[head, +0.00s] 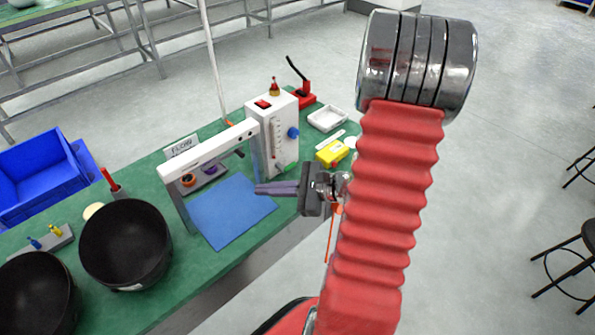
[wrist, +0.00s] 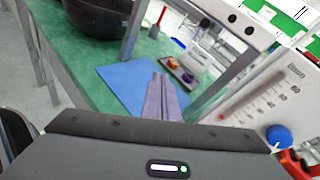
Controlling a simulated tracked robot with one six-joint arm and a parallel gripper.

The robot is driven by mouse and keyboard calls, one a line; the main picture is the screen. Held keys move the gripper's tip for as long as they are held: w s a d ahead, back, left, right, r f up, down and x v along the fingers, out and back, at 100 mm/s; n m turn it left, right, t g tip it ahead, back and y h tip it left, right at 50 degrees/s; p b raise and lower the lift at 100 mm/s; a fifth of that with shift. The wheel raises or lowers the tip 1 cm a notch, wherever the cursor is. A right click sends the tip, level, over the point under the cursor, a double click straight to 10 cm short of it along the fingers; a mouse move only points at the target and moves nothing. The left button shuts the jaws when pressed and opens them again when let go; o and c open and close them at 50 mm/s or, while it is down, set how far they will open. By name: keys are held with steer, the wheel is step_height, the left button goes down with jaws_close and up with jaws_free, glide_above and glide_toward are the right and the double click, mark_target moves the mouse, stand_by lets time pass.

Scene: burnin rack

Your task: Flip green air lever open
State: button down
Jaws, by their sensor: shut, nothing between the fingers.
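No clearly green lever can be made out in either view. A white flow panel (head: 272,135) stands on the bench, with a scale, a blue knob (head: 293,132) and a small greyish fitting (head: 281,168) low on its front. The panel also shows at the right of the wrist view (wrist: 262,98), with the blue knob (wrist: 279,136) at its lower edge. My gripper (head: 262,189) is shut and empty, in front of the panel and above the bench, pointing left. In the wrist view its purple-grey fingers (wrist: 162,92) lie together over the blue mat.
A white gantry frame (head: 210,150) stands over the blue mat (head: 232,210). Black bowls (head: 125,243) and a block with blue and yellow levers (head: 45,241) are at the left. A yellow box (head: 331,153), white tray (head: 327,118) and red lever stand (head: 304,97) are behind my gripper.

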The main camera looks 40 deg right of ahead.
mark_target(298, 179)
steer(key=d+f+m+t+h, duration=0.1)
steer(key=d+m, duration=0.1)
steer(key=d, duration=0.1)
steer(key=s+d+f+m+t+h, duration=0.1)
steer(key=d+m, duration=0.1)
steer(key=d, duration=0.1)
steer(key=d+f+m+t+h, duration=0.1)
steer(key=d+f+h, duration=0.1)
steer(key=d, duration=0.1)
steer(key=shift+s+m, duration=0.15)
steer(key=shift+m, duration=0.25)
steer(key=s+d+f+m+t+h, duration=0.1)
steer(key=s+d+f+m+h, duration=0.2)
steer(key=d, duration=0.4)
steer(key=shift+f+m+h, duration=0.5)
steer(key=shift+m+h, duration=0.2)
steer(key=shift+m, duration=0.2)
steer(key=shift+w, duration=0.15)
steer(key=shift+w+a+f, duration=0.1)
steer(key=shift+w+f, duration=0.1)
steer(key=shift+w, duration=1.4)
steer(key=shift+w+f, duration=0.25)
steer(key=shift+w, duration=1.35)
steer(key=shift+w+a+f, duration=0.1)
steer(key=shift+w+f, duration=0.1)
steer(key=shift+w, duration=1.4)
steer(key=shift+d, duration=0.1)
